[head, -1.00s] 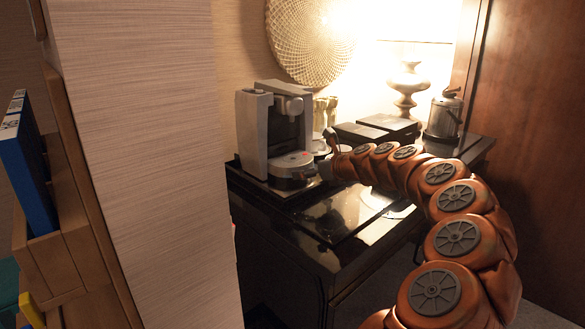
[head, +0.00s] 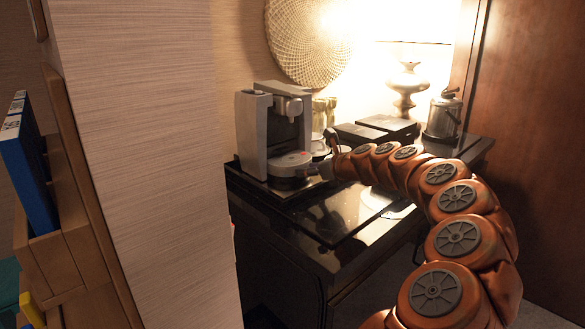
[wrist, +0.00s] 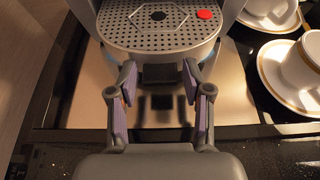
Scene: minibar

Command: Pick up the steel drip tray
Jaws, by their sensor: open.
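The steel drip tray (wrist: 162,32) is a rounded grey plate with a perforated top, a dark hexagon and a red spot. It sits at the front of the coffee machine (head: 270,135), where its rounded front also shows in the head view (head: 292,163). My gripper (wrist: 159,80) is open and empty in the wrist view. Its two fingers point at the tray's front edge, one on each side of a dark block below the rim. I cannot tell whether they touch the tray.
White gold-rimmed cups on saucers (wrist: 288,88) stand close to the right of the tray. Dark boxes (head: 385,125), a metal pot (head: 443,115) and a lamp (head: 408,90) stand farther back. The glossy black cabinet top (head: 335,215) is clear in front of the machine.

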